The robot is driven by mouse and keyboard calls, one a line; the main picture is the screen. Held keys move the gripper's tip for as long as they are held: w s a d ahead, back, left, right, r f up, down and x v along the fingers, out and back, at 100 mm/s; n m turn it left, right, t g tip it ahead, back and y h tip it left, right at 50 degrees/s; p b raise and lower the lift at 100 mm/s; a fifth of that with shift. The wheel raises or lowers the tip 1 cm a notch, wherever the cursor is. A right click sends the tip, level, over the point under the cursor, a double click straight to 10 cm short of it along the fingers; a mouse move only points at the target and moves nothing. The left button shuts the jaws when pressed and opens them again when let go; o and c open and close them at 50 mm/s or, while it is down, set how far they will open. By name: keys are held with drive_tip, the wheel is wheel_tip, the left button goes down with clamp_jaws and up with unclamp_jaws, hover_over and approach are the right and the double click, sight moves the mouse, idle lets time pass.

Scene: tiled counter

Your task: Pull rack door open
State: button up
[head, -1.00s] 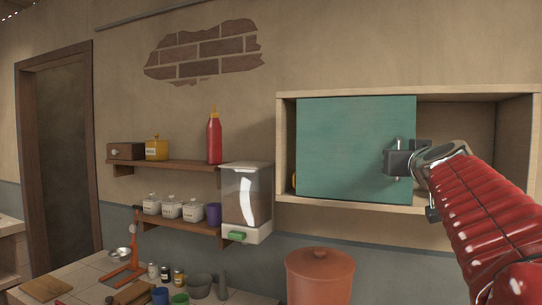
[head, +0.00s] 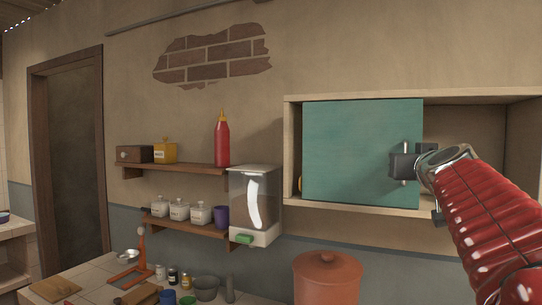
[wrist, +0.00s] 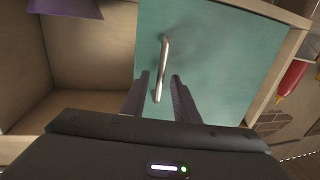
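The rack (head: 292,150) is a pale wooden wall box. Its teal door (head: 350,150) covers the left and middle part, and the right part (head: 465,125) is uncovered. A vertical metal handle (head: 405,148) sits near the door's right edge. In the wrist view the handle (wrist: 161,70) shows between the two dark fingers of my gripper (wrist: 159,78), with a gap on each side. The gripper is open around the handle, and it also shows at the handle in the head view (head: 405,166). Whether a finger touches the door is unclear.
A clear dispenser (head: 254,200) and shelves with a red bottle (head: 222,142) and white jars (head: 180,211) are left of the rack. A terracotta pot (head: 327,280) stands below it. Something purple (wrist: 70,8) shows at the wrist view's top left.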

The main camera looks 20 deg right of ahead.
drive_tip(key=shift+r, duration=0.2)
drive_tip(key=shift+r, duration=4.75)
drive_tip(key=shift+s, duration=0.1)
